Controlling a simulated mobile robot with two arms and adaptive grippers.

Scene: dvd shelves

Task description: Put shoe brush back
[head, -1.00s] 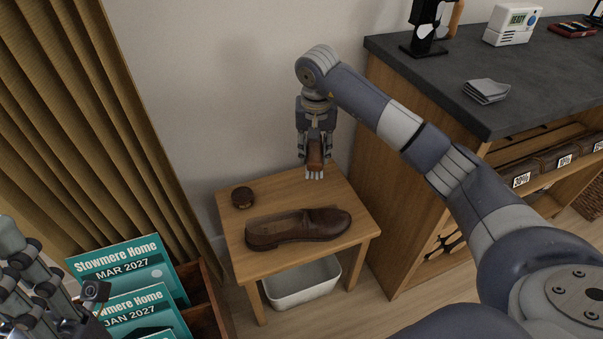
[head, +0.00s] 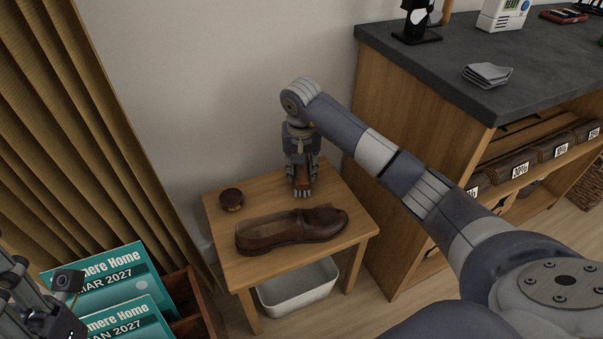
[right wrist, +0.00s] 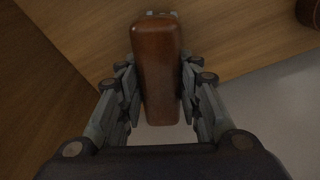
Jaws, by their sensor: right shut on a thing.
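My right gripper (head: 302,188) is shut on the shoe brush (right wrist: 159,70), whose brown wooden back fills the gap between the fingers in the right wrist view. In the head view, the fingers hide most of the brush. It is over the back right part of the small wooden table (head: 225,250); I cannot tell if it touches the top. A brown leather shoe (head: 290,232) lies on the table in front of the gripper. A round brown tin or pad (head: 231,199) sits at the back left. My left gripper (head: 62,300) is partly in view at the lower left; its jaw state is unclear.
A wooden cabinet (head: 385,160) with a dark top stands close on the right. A white bin (head: 300,287) is under the table. A wooden box (head: 185,300) of teal magazines is at the front left, beside a curtain (head: 90,110). A wall is behind.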

